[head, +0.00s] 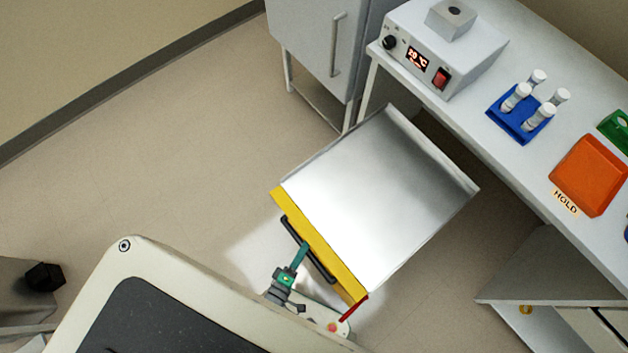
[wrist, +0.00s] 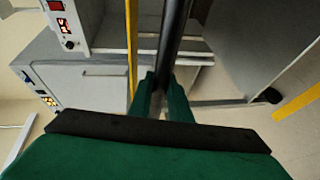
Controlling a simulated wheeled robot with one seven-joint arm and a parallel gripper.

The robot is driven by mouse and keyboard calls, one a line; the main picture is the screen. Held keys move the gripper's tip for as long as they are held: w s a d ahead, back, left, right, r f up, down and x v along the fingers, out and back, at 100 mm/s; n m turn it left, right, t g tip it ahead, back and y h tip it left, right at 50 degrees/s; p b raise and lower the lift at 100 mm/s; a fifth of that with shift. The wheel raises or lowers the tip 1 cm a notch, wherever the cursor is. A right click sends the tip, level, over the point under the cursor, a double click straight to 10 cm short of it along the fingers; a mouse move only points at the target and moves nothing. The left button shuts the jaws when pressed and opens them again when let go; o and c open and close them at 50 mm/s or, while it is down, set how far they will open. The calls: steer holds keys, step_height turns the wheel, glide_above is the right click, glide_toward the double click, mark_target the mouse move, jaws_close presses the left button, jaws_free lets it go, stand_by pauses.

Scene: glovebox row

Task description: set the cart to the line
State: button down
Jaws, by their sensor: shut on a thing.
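The cart (head: 385,195) has a bare silver top with raised side rims. A yellow strip (head: 318,245) runs along its near edge, with a black handle bar (head: 291,229) in front of it. My gripper (head: 303,252) is shut on this handle near its middle. In the wrist view, my green fingers (wrist: 163,88) close around the dark bar (wrist: 175,35). A yellow line (wrist: 298,97) on the floor shows at the right of the wrist view, apart from the bar. I cannot make out this line in the head view.
A bench at the right holds a heater box (head: 440,45), a blue tube rack (head: 520,115) and an orange tray (head: 590,175). The cart's far right side is close to the bench. A grey cabinet (head: 320,45) stands behind. Floor left of the cart is clear.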

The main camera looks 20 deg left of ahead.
steer(key=shift+s+a, duration=0.35)
steer(key=shift+s, duration=0.5)
steer(key=c, duration=1.6)
jaws_free()
steer(key=shift+c, duration=0.2)
steer(key=shift+s, duration=0.1)
steer(key=s+r, duration=0.2)
steer(key=s, duration=0.8)
steer(key=shift+s+a, duration=0.25)
steer(key=shift+a, duration=0.05)
steer(key=w+d+r+m, duration=0.2)
steer(key=d+r+m, duration=0.2)
steer(key=r, duration=0.5)
steer(key=w+d+r+m, duration=0.3)
steer(key=r+m, duration=0.3)
steer(key=r, duration=0.3)
steer(key=w+d+r+m+y, duration=0.1)
steer(key=w+d+r+m, duration=0.2)
steer(key=r, duration=0.7)
steer(key=d+m, duration=0.2)
steer(key=m, duration=0.1)
steer(key=shift+w+g, duration=0.15)
steer(key=shift+g, duration=0.15)
